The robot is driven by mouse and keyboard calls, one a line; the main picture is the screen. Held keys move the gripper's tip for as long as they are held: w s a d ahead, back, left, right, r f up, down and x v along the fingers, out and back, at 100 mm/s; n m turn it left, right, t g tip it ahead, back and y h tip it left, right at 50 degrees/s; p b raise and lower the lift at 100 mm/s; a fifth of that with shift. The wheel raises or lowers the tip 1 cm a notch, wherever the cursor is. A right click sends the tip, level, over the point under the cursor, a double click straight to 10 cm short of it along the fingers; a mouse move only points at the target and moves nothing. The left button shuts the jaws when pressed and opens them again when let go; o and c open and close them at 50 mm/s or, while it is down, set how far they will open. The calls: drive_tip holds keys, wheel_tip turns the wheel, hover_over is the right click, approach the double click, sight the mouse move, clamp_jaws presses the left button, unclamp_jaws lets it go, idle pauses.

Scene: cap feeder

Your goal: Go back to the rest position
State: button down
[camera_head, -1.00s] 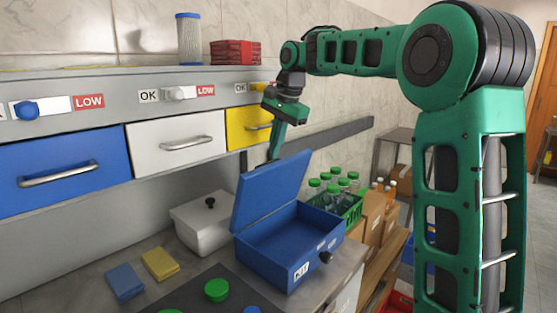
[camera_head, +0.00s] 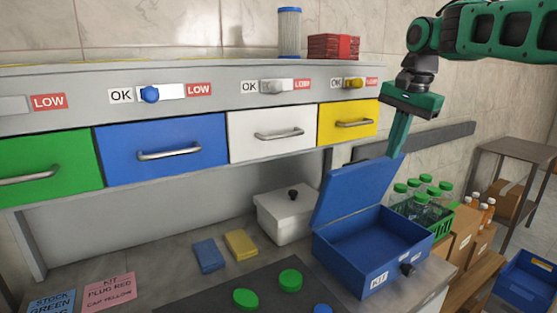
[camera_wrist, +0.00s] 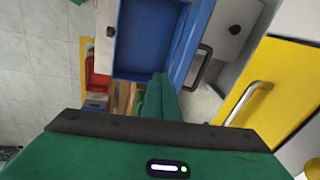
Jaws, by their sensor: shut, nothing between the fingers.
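My gripper (camera_head: 394,154) is shut and empty, pointing down in front of the wall, just behind the raised lid of the blue kit box. In the wrist view my green fingers (camera_wrist: 157,98) are together, over the edge of the blue box. The blue kit box (camera_head: 378,272) stands on the counter with its lid (camera_head: 357,190) up; its inside looks empty. The lid hides the lowest tip of my fingers in the head view. The yellow drawer (camera_head: 348,133) is shut, to the left of my gripper.
A green crate of bottles (camera_head: 421,211) stands behind the box, and a white lidded box (camera_head: 285,217) to its left. The blue drawer (camera_head: 162,169) and white drawer (camera_head: 272,146) are shut. A blue sponge (camera_head: 208,256) and yellow sponge (camera_head: 241,245) lie on the counter.

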drive_tip(key=s+d+f+n, duration=0.1)
drive_tip(key=s+d+f, duration=0.2)
drive_tip(key=s+f, duration=0.4)
drive_tip(key=s+d+f+n+g, duration=0.1)
drive_tip(key=s+d+f, duration=0.3)
drive_tip(key=s, duration=1.3)
drive_tip(key=s+d+f+n+g, duration=0.1)
drive_tip(key=s+d+f+n, duration=0.1)
drive_tip(key=s+f, duration=1)
drive_tip(key=shift+d+n+h, duration=0.3)
drive_tip(key=shift+d, duration=0.55)
drive_tip(key=shift+w+f, duration=0.2)
drive_tip(key=shift+w, duration=0.45)
